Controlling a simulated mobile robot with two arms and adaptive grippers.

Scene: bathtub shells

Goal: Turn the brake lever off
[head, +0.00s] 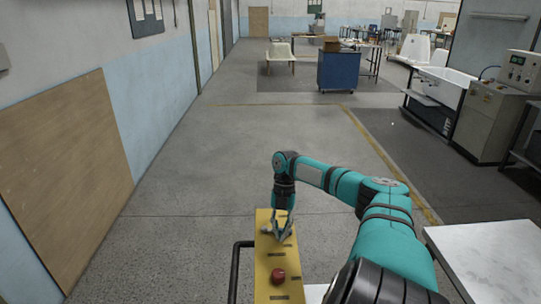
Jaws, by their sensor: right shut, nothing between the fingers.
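A yellow control panel (262,291) stands at the bottom centre, with a red round knob (278,275) on its near part and several dark label strips. My right gripper (281,238) points down over the far part of the panel, shut and with nothing between its fingers. A small grey fitting (266,230) shows just left of the fingers; it may be the brake lever, but the gripper partly hides it and I cannot tell its position. I cannot tell whether the fingers touch it. My left gripper is not in view.
A dark handrail (234,270) runs along the panel's left side. A white-topped table (490,262) is at the lower right. A bathtub shell (446,84) and a control cabinet (497,112) stand at the right. A blue cart (338,70) is farther back. The floor ahead is clear.

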